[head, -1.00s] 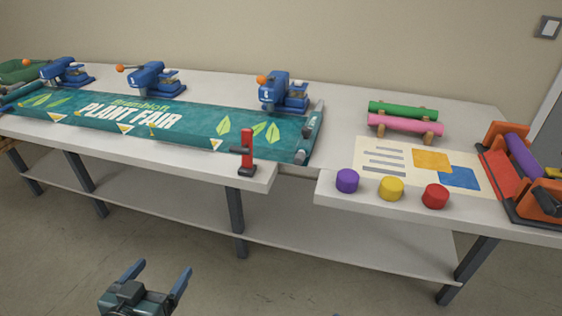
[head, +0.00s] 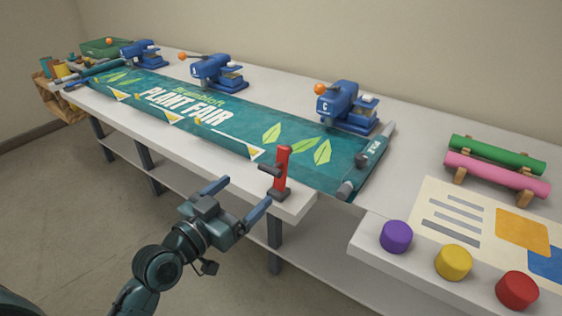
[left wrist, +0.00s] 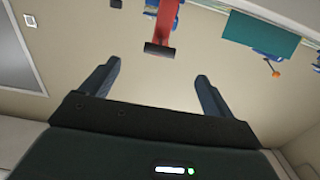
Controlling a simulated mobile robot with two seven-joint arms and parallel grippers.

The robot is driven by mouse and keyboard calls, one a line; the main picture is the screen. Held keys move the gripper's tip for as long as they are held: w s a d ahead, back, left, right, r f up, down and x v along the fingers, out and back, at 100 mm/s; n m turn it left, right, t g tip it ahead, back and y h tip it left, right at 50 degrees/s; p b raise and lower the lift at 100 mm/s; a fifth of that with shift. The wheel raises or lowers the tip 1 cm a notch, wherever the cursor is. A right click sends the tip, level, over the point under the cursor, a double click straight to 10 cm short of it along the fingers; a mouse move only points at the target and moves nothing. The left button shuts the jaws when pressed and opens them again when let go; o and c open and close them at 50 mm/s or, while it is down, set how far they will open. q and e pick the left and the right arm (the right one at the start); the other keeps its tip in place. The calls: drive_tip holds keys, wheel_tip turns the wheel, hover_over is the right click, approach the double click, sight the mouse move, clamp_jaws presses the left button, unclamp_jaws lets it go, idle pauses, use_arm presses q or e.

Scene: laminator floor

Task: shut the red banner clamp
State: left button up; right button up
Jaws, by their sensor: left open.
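The red banner clamp (head: 282,168) stands at the front edge of the long table, near the right end of the green banner (head: 215,122). Its red lever is upright, with a dark bar sticking out to the left and a dark foot. My left gripper (head: 243,195) is open and empty, just in front of the table edge and left of the clamp. One finger reaches close to the clamp's foot, seemingly apart from it. In the left wrist view the clamp's red lever (left wrist: 163,22) shows beyond the open fingers (left wrist: 156,82). My right gripper is not in view.
Blue presses (head: 347,107) with orange knobs stand behind the banner. Purple (head: 396,236), yellow (head: 453,262) and red (head: 517,290) buttons sit on the right-hand table. Floor in front is clear.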

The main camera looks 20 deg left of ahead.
sight(267, 172)
use_arm(q)
drive_tip(key=x, duration=1.2)
drive_tip(key=shift+s+p, duration=0.1)
drive_tip(key=shift+p, duration=0.25)
